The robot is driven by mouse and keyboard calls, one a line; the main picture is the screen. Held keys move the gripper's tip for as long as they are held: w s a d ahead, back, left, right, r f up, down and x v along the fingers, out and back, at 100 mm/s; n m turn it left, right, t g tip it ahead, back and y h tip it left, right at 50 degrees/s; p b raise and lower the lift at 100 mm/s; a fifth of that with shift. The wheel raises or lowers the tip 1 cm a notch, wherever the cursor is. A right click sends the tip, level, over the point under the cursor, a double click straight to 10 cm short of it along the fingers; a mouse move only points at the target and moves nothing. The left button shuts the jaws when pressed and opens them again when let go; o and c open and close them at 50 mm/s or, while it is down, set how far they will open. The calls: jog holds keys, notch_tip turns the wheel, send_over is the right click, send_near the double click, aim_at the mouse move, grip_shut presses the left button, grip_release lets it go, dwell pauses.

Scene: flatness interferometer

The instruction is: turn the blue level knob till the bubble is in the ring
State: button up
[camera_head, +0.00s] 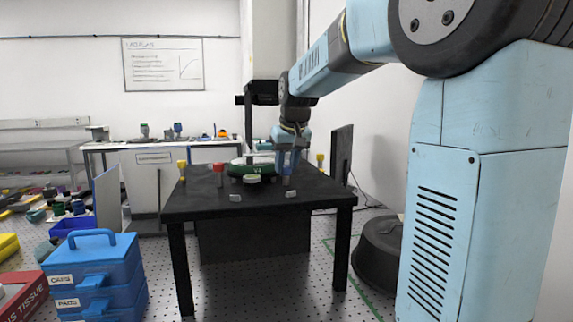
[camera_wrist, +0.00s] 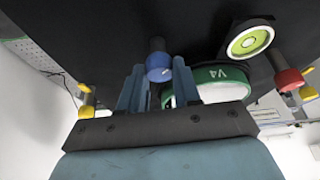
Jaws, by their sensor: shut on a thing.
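The blue level knob (camera_wrist: 158,66) stands upright on its post in the wrist view. My gripper (camera_wrist: 157,84) has one finger on each side of the knob and is shut on it. The round bubble level (camera_wrist: 250,41) has a bright green face with a pale rim, in a dark mount, right of the knob in the wrist view. I cannot make out where the bubble lies relative to the ring.
A green-rimmed round part marked V4 (camera_wrist: 222,74) sits close beside my gripper. A red knob (camera_head: 218,168) and yellow knobs (camera_head: 182,166) (camera_head: 320,158) stand on the black table (camera_head: 210,205). A dark upright panel (camera_head: 342,153) rises at its right edge. Blue cases (camera_head: 95,265) stand front left.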

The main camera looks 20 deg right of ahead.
dwell(0.3)
jog(key=o, duration=1)
jog(key=v, duration=1.3)
jog(key=shift+r, duration=0.3)
jog(key=shift+m+t, duration=0.3)
jog(key=shift+t, duration=0.2)
jog(key=s+f, duration=0.7)
jog(key=s, duration=0.1)
jog(key=s+f, duration=0.7)
jog(key=s, duration=0.1)
jog(key=s+a+f, duration=0.1)
jog(key=s+f, duration=0.6)
jog(key=s, duration=0.1)
jog(key=shift+s+f, duration=0.1)
jog(key=shift+s, duration=0.25)
